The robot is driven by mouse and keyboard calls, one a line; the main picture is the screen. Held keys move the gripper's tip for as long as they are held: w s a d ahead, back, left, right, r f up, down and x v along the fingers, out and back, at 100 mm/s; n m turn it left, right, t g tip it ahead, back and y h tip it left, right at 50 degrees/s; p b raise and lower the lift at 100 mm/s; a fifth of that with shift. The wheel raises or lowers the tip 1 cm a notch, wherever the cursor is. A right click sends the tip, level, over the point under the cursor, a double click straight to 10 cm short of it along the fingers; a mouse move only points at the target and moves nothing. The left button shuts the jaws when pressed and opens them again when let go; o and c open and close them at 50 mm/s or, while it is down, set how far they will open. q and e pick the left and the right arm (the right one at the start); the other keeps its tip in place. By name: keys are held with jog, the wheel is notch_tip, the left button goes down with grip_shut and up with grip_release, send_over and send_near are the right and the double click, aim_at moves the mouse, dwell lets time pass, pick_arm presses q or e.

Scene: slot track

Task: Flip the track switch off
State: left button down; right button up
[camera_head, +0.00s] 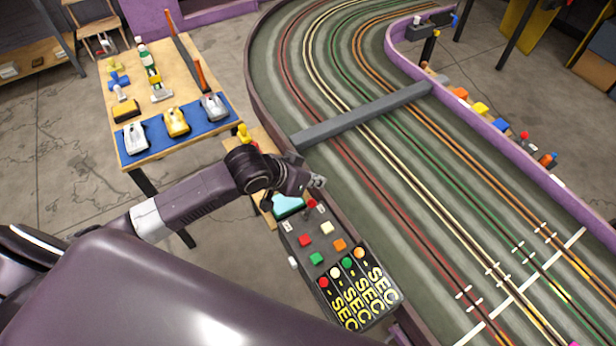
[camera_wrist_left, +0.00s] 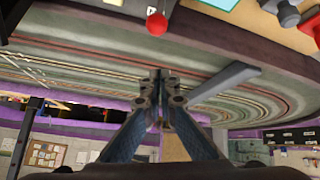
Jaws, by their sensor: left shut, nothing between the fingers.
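The control panel (camera_head: 287,232) stands along the near side of the slot track, with a red ball-topped lever (camera_head: 311,203) near its upper end. It looks like the track switch; its on or off position is not clear. The red ball (camera_wrist_left: 157,24) also shows at the top of the left wrist view. My left gripper (camera_head: 318,182) is shut and empty, just above and beyond the lever in the head view. Its fingers come together in the left wrist view (camera_wrist_left: 160,75), apart from the red ball in the picture. My right gripper is not in view.
The panel also bears coloured buttons (camera_head: 305,240) and a SEC display (camera_head: 365,296). The slot track (camera_head: 400,180) with a grey bridge (camera_head: 360,115) fills the right. A wooden table (camera_head: 165,55) with toy cars on a blue mat (camera_head: 155,133) stands at upper left.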

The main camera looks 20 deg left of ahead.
aim_at(308, 210)
pick_arm(q)
jog(key=f, duration=0.1)
jog(key=f+p, duration=0.1)
jog(key=f, duration=0.1)
jog(key=shift+s+d, duration=0.1)
jog(key=shift+s, duration=0.25)
jog(key=shift+s+a+f+p, duration=0.1)
jog(key=shift+s+f+p, duration=0.05)
jog(key=shift+s+p, duration=0.15)
jog(key=shift+s+a+f+p, duration=0.1)
jog(key=shift+s+p, duration=0.05)
jog(key=shift+s, duration=0.2)
jog(key=shift+f, duration=0.1)
